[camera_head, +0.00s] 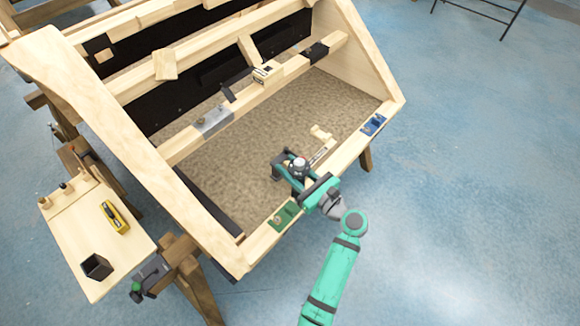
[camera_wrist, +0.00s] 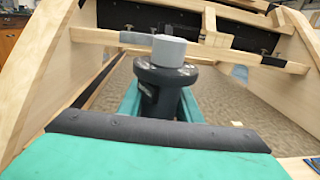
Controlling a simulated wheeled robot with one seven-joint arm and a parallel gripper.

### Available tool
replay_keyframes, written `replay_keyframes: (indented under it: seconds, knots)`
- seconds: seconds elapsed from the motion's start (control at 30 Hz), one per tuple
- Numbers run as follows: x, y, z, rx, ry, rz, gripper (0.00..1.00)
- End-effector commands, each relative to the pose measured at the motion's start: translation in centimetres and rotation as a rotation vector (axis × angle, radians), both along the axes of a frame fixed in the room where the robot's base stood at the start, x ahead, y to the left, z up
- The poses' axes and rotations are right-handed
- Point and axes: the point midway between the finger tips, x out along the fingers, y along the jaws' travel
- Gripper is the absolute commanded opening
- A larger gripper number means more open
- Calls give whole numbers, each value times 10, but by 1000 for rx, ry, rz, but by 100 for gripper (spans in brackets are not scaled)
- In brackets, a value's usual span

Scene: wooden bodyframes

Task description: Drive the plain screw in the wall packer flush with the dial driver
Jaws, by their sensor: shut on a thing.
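My gripper (camera_head: 292,170), teal and dark, is over the front beam of the wooden frame. It is shut on a dark round tool with a grey cap, which looks like the dial driver (camera_head: 300,162). In the wrist view the driver (camera_wrist: 160,92) stands upright between the teal fingers (camera_wrist: 160,112), its grey cap on top. Its lower tip is hidden. On the front beam are a green plate (camera_head: 282,216) left of my gripper and a blue plate (camera_head: 373,124) to its right. I cannot tell which piece is the wall packer, and no plain screw is clearly visible.
The wooden frame (camera_head: 140,160) has high side walls and a middle beam with a grey plate (camera_head: 213,122) and a small pale block (camera_head: 267,71). A side table (camera_head: 75,240) at left holds a yellow tool (camera_head: 115,217) and a black cup (camera_head: 97,266).

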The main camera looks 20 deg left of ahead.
Motion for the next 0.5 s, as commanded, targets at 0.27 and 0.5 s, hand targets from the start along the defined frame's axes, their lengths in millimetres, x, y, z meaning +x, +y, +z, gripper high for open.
replay_keyframes:
  seconds: [0.27,0.5]
  knots:
    - [1,-2,1,1,-2,-4,2]
    - [0,-4,0,1,-2,-5,2]
